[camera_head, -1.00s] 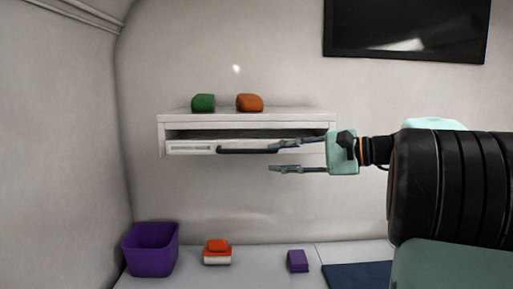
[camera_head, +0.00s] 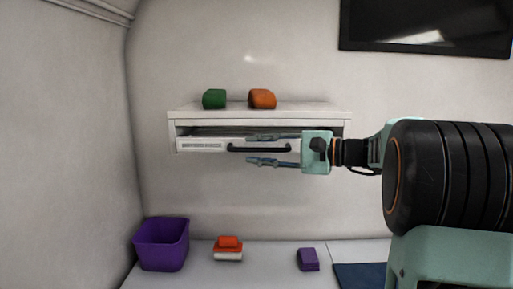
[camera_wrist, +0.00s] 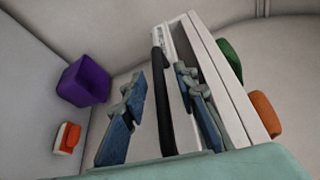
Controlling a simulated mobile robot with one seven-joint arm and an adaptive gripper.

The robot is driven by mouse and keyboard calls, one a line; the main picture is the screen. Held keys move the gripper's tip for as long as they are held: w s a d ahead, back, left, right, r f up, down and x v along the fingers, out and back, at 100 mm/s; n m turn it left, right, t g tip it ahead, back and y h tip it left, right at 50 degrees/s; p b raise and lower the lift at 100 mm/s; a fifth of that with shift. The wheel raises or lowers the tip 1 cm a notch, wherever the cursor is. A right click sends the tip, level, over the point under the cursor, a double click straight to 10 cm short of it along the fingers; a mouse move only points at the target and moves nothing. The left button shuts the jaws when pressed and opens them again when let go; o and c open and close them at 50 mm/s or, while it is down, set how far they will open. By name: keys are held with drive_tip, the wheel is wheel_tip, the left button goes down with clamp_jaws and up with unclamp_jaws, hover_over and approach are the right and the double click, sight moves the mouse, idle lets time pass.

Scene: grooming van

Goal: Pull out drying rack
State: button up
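The drying rack is a white drawer-like front (camera_head: 202,145) in a white wall-mounted shelf unit (camera_head: 260,114). It has a dark horizontal bar handle (camera_head: 259,149). A dark gap shows above the front. My gripper (camera_head: 255,149) is open, with one finger above the handle and one below it in the head view. In the wrist view, the handle (camera_wrist: 162,95) runs between the two spread fingers (camera_wrist: 160,110), with space visible on the side of the left finger. Contact with the handle cannot be told.
A green item (camera_head: 214,99) and an orange item (camera_head: 262,99) sit on the shelf top. Below are a purple bin (camera_head: 162,245), a red-and-white stack (camera_head: 228,249), a purple block (camera_head: 308,259) and a dark blue mat (camera_head: 365,276). A dark screen (camera_head: 428,27) hangs upper right.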

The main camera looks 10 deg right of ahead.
drive_tip(key=shift+w+a, duration=0.15)
drive_tip(key=shift+a, duration=0.05)
clamp_jaws()
idle(0.4)
